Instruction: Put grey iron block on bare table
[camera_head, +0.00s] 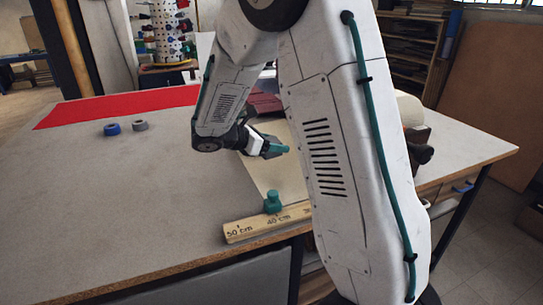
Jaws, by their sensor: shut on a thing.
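My gripper (272,148), with teal fingers, is left of my large white arm link, above a pale sheet or board on the table. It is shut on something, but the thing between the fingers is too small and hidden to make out. I cannot pick out a grey iron block for certain anywhere in view. The bare grey table top (130,195) is wide and empty to the left of my gripper.
A red cloth (110,105) covers the table's back left edge. A blue ring (112,129) and a grey ring (140,125) lie near it. My arm hides much of the right side.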

